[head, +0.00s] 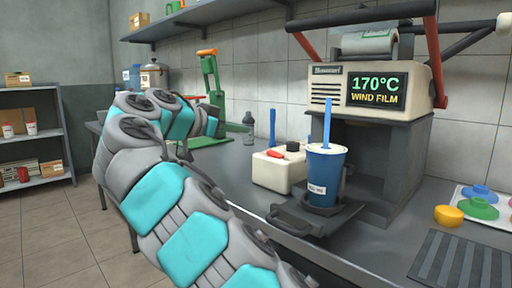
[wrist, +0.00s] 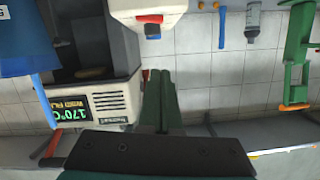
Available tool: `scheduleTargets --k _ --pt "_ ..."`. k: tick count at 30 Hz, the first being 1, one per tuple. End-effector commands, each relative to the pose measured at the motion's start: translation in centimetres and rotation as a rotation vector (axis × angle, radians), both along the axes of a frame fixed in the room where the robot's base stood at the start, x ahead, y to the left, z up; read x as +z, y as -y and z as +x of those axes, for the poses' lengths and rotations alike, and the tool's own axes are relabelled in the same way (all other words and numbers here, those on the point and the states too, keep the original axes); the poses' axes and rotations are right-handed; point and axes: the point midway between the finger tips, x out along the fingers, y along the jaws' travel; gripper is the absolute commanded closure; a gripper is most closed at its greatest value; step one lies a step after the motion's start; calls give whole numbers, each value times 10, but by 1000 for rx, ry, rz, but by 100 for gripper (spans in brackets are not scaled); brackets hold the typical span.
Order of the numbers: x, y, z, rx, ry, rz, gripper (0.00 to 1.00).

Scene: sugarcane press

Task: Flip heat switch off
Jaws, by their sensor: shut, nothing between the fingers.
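The sealing machine (head: 365,95) stands on the counter with its display (head: 376,90) lit, reading 170°C and WIND FILM. A cream box (head: 278,170) with a red lever-like part (head: 275,154) and a black knob (head: 293,146) stands left of the cup. I cannot tell for sure which part is the heat switch. In the wrist view, which is upside down, the machine (wrist: 115,98) shows at left and the cream box (wrist: 147,6) at the top, with its red part (wrist: 150,18). My gripper (wrist: 161,75) is shut and empty, apart from both in the picture. In the head view my arm hides it.
A blue cup (head: 325,170) with a straw stands on the machine's tray (head: 285,218). A green press (head: 213,85), a grey bottle (head: 249,128) and a blue tool (head: 272,126) stand toward the wall. Coloured lids (head: 480,200) lie at right.

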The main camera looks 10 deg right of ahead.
Motion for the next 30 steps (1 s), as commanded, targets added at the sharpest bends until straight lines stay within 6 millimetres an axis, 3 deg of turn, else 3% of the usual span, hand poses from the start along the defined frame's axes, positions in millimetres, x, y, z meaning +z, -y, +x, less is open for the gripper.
scheduleTargets --k 16,30 --pt "-3 7 5 -6 6 0 100" --pt "-23 73 57 -7 4 1 100"
